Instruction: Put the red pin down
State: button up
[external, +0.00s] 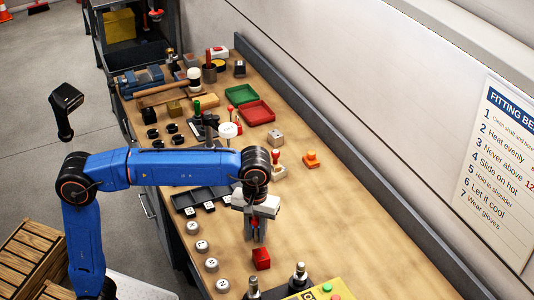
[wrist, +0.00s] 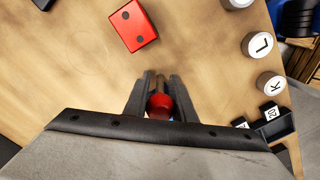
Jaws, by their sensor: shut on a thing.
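My gripper (external: 257,238) points down over the front part of the workbench and is shut on the red pin (external: 254,223). In the wrist view, the pin's rounded red end (wrist: 159,104) shows between the two dark fingers of my gripper (wrist: 161,80). The rest of the pin is mostly hidden by the fingers. A red block (external: 261,259) with two dark round spots on top stands on the bench just in front of my gripper. It also shows in the wrist view (wrist: 133,25), apart from the fingers.
White lettered knobs (external: 211,265) stand in a row left of my gripper. A black tray (external: 185,199) with white tags lies behind them. A yellow panel (external: 323,291) with buttons is at the front. An orange piece (external: 311,160) sits behind. The bench (external: 350,230) is bare to the right.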

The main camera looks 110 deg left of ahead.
aim_at(256, 218)
jog(key=shift+f, duration=0.2)
jog(key=o, duration=1.1)
jog(key=shift+c, duration=0.2)
notch_tip(256, 218, up, 12)
jog(key=shift+r, duration=0.1)
jog(key=s+d+f+m+t, duration=0.1)
jog(key=s+d+f+m, duration=0.5)
jog(key=s+d+f, duration=0.3)
jog(key=s+d+f+m+t, duration=0.2)
jog(key=s+d+f+m, duration=0.5)
jog(key=s, duration=0.7)
notch_tip(256, 218, down, 2)
jog(key=d, duration=0.2)
jog(key=shift+s+d+f, duration=0.15)
jog(key=shift+d+f, duration=0.1)
jog(key=shift+d, duration=0.1)
jog(key=s+d+f+m, duration=0.1)
jog(key=s+f, duration=0.1)
jog(key=f, duration=0.2)
jog(key=s+d+f+m+t, duration=0.1)
jog(key=s+f+m, duration=0.1)
jog(key=s+f, duration=0.1)
jog(key=s+d+f+m, duration=0.1)
jog(key=s+f+m, duration=0.1)
jog(key=s+f, duration=0.1)
jog(key=shift+s+f+t, duration=0.25)
jog(key=shift+f+t, duration=0.15)
jog(key=shift+f, duration=0.5)
jog(key=shift+c, duration=1.4)
